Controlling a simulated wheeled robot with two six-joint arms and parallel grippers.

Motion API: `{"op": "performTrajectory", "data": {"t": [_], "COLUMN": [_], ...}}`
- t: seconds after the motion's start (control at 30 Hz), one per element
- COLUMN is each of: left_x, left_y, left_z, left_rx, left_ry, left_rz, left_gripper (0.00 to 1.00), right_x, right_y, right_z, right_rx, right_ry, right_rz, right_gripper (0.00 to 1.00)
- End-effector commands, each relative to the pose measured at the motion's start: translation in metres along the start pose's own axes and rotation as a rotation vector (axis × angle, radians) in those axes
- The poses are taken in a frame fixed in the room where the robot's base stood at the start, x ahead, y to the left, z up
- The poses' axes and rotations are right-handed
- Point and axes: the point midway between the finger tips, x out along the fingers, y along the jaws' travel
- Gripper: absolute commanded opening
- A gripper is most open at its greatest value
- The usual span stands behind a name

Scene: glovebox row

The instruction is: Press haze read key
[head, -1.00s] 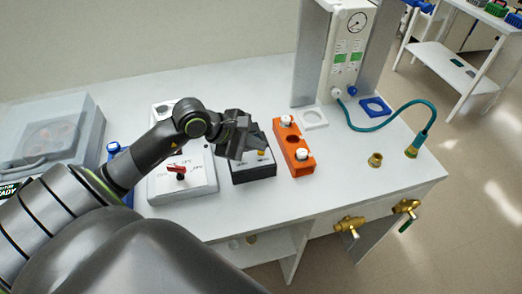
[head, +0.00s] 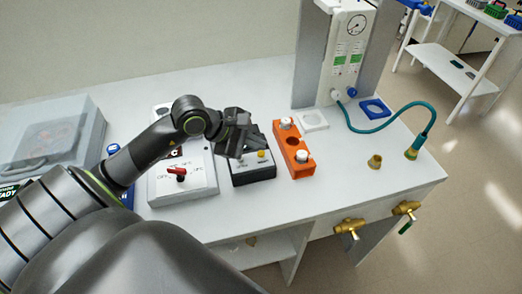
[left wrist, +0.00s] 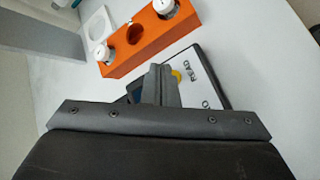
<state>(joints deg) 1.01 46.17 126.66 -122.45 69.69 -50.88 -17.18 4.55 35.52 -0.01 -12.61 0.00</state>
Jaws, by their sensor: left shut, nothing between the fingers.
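The haze meter (head: 254,176) is a black box with a light top panel, on the white bench between a grey-white switch box and an orange block. Its yellow key (head: 261,154) shows just right of my left gripper (head: 238,152). In the left wrist view the yellow key (left wrist: 177,76) lies beside my shut, empty fingertips (left wrist: 160,76), next to the lettering READ. The fingers hide part of the panel and a dark display. I cannot tell whether the fingertips touch the panel. My right gripper is not in view.
The orange block (head: 290,142) with white-capped vials stands close right of the meter. The switch box (head: 197,188) with a red knob (head: 179,171) is close left. A teal hose (head: 389,117) crosses the bench further right. Brass valves (head: 349,226) stick out at the front edge.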

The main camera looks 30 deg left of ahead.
Motion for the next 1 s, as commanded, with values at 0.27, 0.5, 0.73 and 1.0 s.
{"op": "performTrajectory", "data": {"t": [0.27, 0.5, 0.73, 1.0], "left_x": [-0.001, -0.009, -0.026, -0.036], "left_y": [0.001, 0.007, 0.019, 0.026], "left_z": [0.001, 0.007, 0.019, 0.027], "left_rx": [0.000, 0.001, 0.002, 0.000], "left_ry": [0.000, 0.000, 0.000, 0.000], "left_rz": [0.000, 0.001, 0.001, 0.000], "left_gripper": [0.00, 0.00, 0.00, 0.00], "right_x": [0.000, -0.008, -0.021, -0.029], "right_y": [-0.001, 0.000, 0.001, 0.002], "right_z": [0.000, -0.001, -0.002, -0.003], "right_rx": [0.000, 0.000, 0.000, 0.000], "right_ry": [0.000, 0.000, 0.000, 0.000], "right_rz": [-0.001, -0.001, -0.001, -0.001], "right_gripper": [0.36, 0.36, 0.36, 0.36]}}
